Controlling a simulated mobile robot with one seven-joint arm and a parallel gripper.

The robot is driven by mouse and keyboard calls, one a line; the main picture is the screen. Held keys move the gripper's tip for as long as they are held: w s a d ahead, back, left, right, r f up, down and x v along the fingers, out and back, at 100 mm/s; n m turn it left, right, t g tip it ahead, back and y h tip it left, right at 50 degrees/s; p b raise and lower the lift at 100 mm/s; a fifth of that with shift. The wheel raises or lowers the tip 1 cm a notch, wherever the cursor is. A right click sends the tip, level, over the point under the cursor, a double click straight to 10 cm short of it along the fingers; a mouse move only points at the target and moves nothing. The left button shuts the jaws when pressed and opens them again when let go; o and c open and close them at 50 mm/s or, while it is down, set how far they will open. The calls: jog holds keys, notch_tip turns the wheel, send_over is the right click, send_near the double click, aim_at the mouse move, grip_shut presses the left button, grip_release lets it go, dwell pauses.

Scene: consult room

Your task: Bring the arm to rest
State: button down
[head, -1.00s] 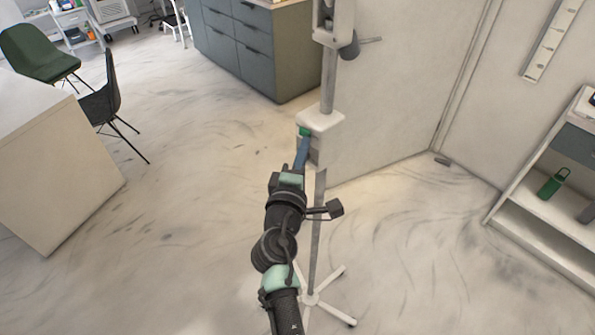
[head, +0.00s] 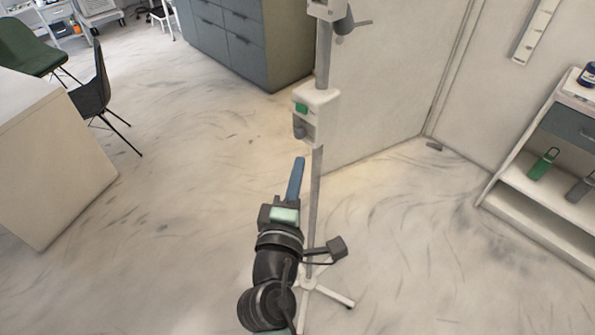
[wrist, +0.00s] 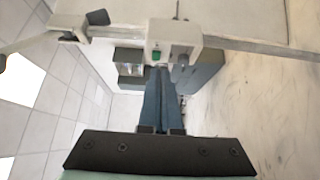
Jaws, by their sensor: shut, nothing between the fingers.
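My gripper (head: 297,176) is in the middle of the head view, with its blue fingers together and nothing between them. It points away from me, low and just left of the pole of a white stand (head: 315,200). A white box with a green button (head: 301,108) is fixed to the pole, above and beyond the fingertips in the head view. In the wrist view the shut blue fingers (wrist: 160,95) point toward the same box (wrist: 160,40), with a visible gap in the head view between them and it.
The stand's white foot (head: 325,294) spreads on the floor by my arm. A shelf unit (head: 520,215) with bottles stands at the right. A pale desk (head: 60,165) and dark chair (head: 92,95) are at the left. Grey drawers (head: 225,40) stand behind. Open floor lies between.

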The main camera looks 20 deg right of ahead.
dwell(0.4)
jog(key=w+a+r+m+t+y, duration=0.1)
jog(key=a+r+m+t, duration=0.25)
jog(key=r, duration=0.85)
jog(key=w+a+r+m+t+y, duration=0.1)
jog(key=a+r+m+t, duration=0.2)
jog(key=r, duration=0.9)
jog(key=s+a+r+m+t+y, duration=0.1)
jog(key=s+a+r+t+y, duration=0.1)
jog(key=r, duration=0.5)
jog(key=s+a+r+m+t+y, duration=0.2)
jog(key=s+a+r+y, duration=0.1)
jog(key=s+a+r, duration=0.2)
jog(key=s+a+r+m+t+y, duration=0.1)
jog(key=s+a+r+t+y, duration=0.1)
jog(key=s+r, duration=0.3)
notch_tip(320, 180, up, 4)
jog(key=shift+s+a+r+m+y, duration=0.15)
jog(key=shift+s+a+m+y, duration=0.15)
jog(key=shift+a+y, duration=0.3)
jog(key=shift+w, duration=0.1)
